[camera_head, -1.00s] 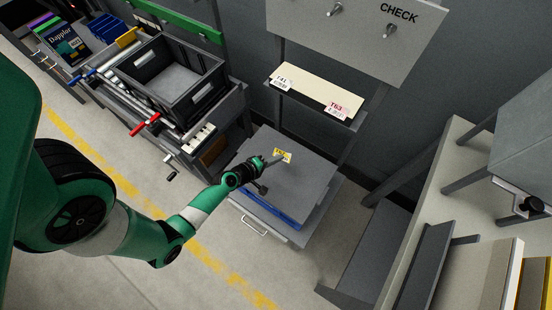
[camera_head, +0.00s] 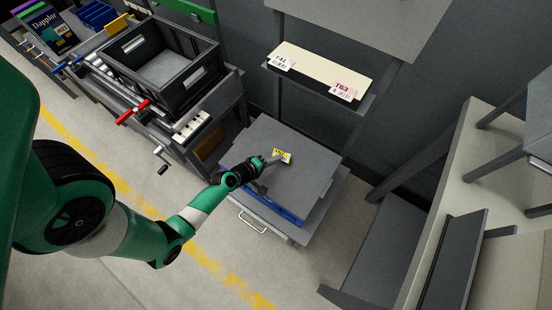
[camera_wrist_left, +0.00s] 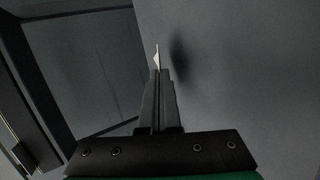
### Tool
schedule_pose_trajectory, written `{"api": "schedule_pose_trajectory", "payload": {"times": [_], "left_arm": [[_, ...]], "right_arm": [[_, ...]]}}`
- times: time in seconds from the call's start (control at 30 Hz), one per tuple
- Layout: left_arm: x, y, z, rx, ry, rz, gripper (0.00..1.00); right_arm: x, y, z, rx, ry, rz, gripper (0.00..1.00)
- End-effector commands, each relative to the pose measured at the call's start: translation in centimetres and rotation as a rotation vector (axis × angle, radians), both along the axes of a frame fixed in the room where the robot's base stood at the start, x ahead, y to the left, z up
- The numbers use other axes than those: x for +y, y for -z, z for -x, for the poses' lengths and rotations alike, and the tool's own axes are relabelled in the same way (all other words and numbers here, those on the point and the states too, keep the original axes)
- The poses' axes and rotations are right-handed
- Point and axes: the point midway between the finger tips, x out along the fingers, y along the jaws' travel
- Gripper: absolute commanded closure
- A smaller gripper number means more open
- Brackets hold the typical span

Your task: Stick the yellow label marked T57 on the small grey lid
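The yellow label (camera_head: 283,156) is at the fingertips of my left gripper (camera_head: 271,160); its print is too small to read surely. In the left wrist view the fingers (camera_wrist_left: 160,75) are shut, with the label's thin pale edge (camera_wrist_left: 156,57) standing out past the tips. A flat grey top (camera_head: 305,180), which looks like the lid, lies under the gripper, with a blue edge (camera_head: 275,207) below its front side. The label is over this top; a shadow beside it in the wrist view suggests a small gap. My right gripper is not in view.
A cream strip (camera_head: 320,68) with labels T41 (camera_head: 281,63) and T63 (camera_head: 343,91) lies on a shelf behind. A dark crate (camera_head: 165,65) stands at the left. A bench (camera_head: 440,220) is at the right. The grey top around the gripper is clear.

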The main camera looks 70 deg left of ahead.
Motion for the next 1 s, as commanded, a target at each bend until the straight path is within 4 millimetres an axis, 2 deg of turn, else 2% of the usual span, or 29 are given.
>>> {"api": "schedule_pose_trajectory", "payload": {"times": [0.03, 0.1, 0.47, 0.6, 0.67, 1.0], "left_arm": [[0.02, 1.11, -0.01, 0.0, 0.0, 0.0, 1.0], [0.02, 1.54, -0.01, 0.0, 0.0, 0.0, 1.0], [0.02, 1.63, -0.02, 0.0, 0.0, 0.0, 0.99], [0.02, 1.63, -0.02, 0.0, 0.0, 0.0, 0.74], [0.02, 1.64, -0.01, 0.0, 0.0, 0.0, 0.66], [-0.1, 1.37, 0.36, 0.0, -0.001, 0.0, 0.66]], "right_arm": [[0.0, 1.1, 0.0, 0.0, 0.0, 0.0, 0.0], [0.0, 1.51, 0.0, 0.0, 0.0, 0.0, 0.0], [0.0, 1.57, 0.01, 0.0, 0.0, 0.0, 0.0], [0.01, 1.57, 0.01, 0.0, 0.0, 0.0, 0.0], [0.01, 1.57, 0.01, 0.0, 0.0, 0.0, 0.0], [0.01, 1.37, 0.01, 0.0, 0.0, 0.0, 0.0]]}}
